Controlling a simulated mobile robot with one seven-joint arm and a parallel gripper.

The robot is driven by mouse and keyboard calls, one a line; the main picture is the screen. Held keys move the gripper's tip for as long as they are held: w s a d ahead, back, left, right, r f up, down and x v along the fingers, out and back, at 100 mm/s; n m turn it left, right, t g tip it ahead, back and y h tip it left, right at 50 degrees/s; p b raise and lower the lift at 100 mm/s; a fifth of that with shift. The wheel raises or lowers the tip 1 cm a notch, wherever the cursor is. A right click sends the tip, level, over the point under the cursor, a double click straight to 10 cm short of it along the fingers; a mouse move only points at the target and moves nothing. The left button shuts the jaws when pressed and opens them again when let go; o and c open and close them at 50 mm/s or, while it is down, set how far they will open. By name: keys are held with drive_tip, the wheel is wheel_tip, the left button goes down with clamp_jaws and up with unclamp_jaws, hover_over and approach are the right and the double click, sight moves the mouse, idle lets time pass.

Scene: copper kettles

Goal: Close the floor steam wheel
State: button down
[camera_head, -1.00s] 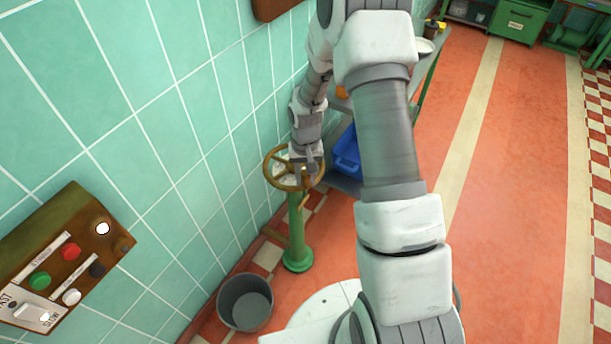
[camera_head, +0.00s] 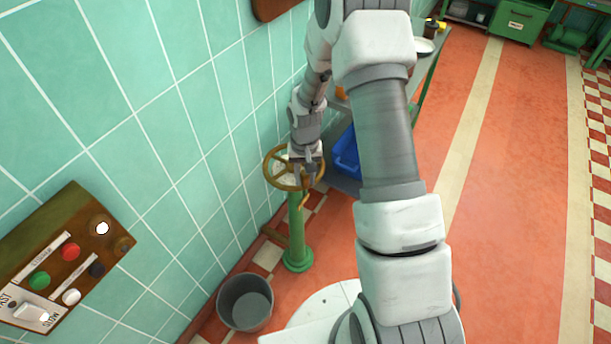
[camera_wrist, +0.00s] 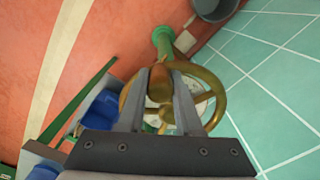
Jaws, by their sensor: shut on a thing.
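The floor steam wheel is a brass-coloured spoked handwheel (camera_head: 268,165) on a green post (camera_head: 296,232), close to the tiled wall. In the wrist view its rim (camera_wrist: 219,88) shows beyond my fingers. My gripper (camera_head: 310,172) is at the wheel's right side, pointing down. In the wrist view my gripper (camera_wrist: 161,76) has its two fingers on either side of a brown, knob-like part of the wheel (camera_wrist: 160,86), and it is shut on it. The fingers hide part of the rim and spokes. The exact contact is small and partly hidden in the head view.
A grey bucket (camera_head: 245,303) stands on the floor near the post. A control panel (camera_head: 65,262) is on the wall at left. A blue bin (camera_head: 346,152) sits on the shelf of a green-framed table behind the wheel. The red floor at right is clear.

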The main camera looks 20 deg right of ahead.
sight(266, 171)
drive_tip(key=shift+a+m+b, duration=0.4)
drive_tip(key=shift+a+m, duration=0.5)
drive_tip(key=shift+m, duration=0.2)
drive_tip(key=a+m, duration=0.2)
drive_tip(key=shift+w+m, duration=0.15)
drive_tip(key=shift+m, duration=0.15)
drive_tip(key=a+m, duration=0.2)
drive_tip(key=shift+w+m, duration=0.4)
drive_tip(key=m, duration=0.1)
drive_tip(key=w+a+m, duration=0.1)
drive_tip(key=shift+w+a+r+m, duration=0.1)
drive_tip(key=shift+a+m, duration=0.15)
drive_tip(key=shift+m, duration=0.05)
drive_tip(key=m, duration=0.1)
drive_tip(key=w+a+m+p, duration=0.1)
drive_tip(key=shift+w+a+m, duration=0.15)
drive_tip(key=shift+w+m, duration=0.15)
drive_tip(key=shift+m, duration=0.1)
drive_tip(key=w+m, duration=0.1)
drive_tip(key=w+a+m+p, duration=0.1)
drive_tip(key=m, duration=0.1)
drive_tip(key=shift+w+m, duration=0.4)
drive_tip(key=shift+w+a, duration=0.1)
drive_tip(key=shift+w, duration=0.3)
